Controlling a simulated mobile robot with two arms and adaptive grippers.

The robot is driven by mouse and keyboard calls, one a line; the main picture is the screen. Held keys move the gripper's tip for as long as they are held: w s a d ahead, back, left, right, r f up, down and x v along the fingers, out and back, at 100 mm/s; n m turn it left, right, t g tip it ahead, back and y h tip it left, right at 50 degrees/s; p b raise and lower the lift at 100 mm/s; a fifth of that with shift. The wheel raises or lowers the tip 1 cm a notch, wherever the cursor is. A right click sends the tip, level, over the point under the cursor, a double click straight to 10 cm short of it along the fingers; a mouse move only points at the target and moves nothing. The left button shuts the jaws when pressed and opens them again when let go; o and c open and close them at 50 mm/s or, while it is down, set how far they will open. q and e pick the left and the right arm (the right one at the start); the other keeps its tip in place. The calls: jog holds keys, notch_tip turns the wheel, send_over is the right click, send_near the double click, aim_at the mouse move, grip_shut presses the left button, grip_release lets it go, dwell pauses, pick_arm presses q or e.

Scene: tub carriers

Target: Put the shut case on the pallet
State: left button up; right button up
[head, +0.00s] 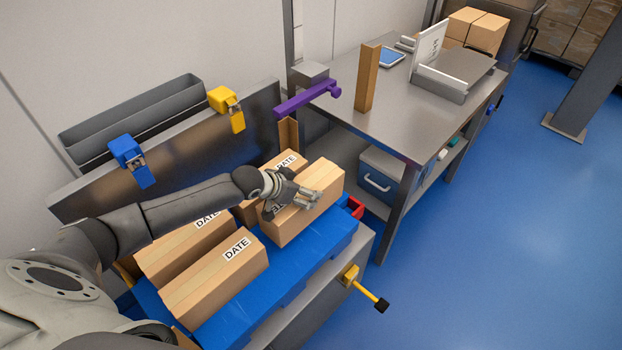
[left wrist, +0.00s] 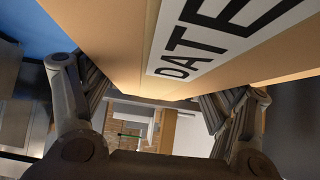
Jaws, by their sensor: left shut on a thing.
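A shut tan cardboard case (head: 318,180) with a DATE label is held by my left gripper (head: 293,196) over the right part of the blue pallet (head: 290,276). In the left wrist view the case (left wrist: 105,35) fills the top, with the fingers of my left gripper (left wrist: 155,100) on either side of it. Whether its underside touches the pallet is hard to tell. Similar DATE cases lie on the pallet: one at the front (head: 215,282), one beside it (head: 180,250), and one partly hidden behind my gripper (head: 287,158). My right gripper is out of view.
A steel back panel (head: 200,140) with blue and yellow clamps stands behind the pallet. A purple bar (head: 308,98) juts out nearby. A steel table (head: 405,120) stands right of the pallet, with a blue box (head: 385,178) underneath. Blue floor (head: 490,260) is clear at right.

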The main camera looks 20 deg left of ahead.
pick_arm(q)
jog(key=shift+a, duration=0.15)
jog(key=f, duration=0.3)
jog(key=shift+s+a, duration=0.2)
jog(key=shift+f, duration=0.35)
jog(key=shift+f, duration=0.1)
jog(key=o, duration=2)
jog(key=shift+s+f, duration=0.15)
jog(key=shift+s, duration=0.05)
jog(key=shift+o, duration=0.2)
jog(key=p+v, duration=0.1)
jog(key=v, duration=1.1)
